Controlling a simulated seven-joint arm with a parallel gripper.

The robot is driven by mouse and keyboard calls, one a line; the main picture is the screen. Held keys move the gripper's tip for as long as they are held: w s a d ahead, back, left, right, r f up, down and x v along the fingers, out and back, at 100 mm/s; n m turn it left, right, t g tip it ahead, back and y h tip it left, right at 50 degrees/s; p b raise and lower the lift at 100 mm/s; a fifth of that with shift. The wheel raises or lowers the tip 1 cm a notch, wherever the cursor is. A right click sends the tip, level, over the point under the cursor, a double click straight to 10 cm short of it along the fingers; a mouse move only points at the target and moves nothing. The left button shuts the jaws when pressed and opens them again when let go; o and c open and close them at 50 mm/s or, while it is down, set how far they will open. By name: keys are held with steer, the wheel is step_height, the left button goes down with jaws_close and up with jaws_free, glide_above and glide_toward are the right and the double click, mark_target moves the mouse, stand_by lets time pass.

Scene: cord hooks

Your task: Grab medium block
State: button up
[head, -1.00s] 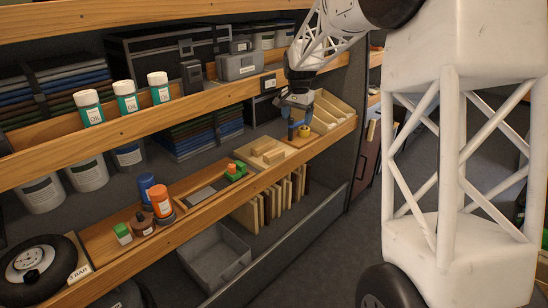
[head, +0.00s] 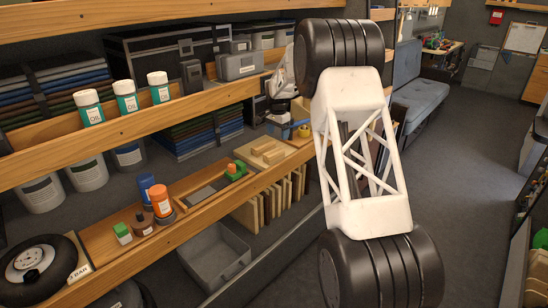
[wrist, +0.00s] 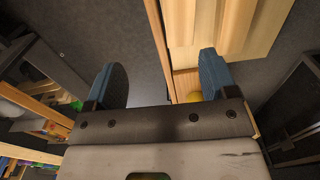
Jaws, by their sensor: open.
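Several pale wooden blocks (head: 268,150) lie together on the lower middle shelf in the head view, just right of the green and orange piece. Which one is the medium block I cannot tell for sure. My gripper (head: 284,130) is just behind and right of these blocks, near the shelf's right part, partly hidden by my own arm. In the wrist view my gripper (wrist: 161,82) is open with its two blue fingers apart. No block is clearly between them; dark floor and a wooden edge show there.
A yellow round item (head: 305,131) sits right of my gripper. The green and orange piece (head: 236,170) is left of the blocks. The upper wooden shelf (head: 200,95) overhangs behind. A grey bin (head: 216,257) stands below.

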glide_above(274, 152)
steer(key=shift+m, duration=0.3)
steer(key=f, duration=0.4)
steer(key=shift+w+d+f, duration=0.1)
steer(key=shift+w+f, duration=0.1)
steer(key=shift+f, duration=1.3)
steer(key=shift+s+f, duration=0.15)
steer(key=shift+f, duration=1.15)
steer(key=shift+s+f, duration=0.15)
steer(key=shift+f, duration=1.15)
steer(key=c, duration=1)
steer(key=shift+r, duration=0.1)
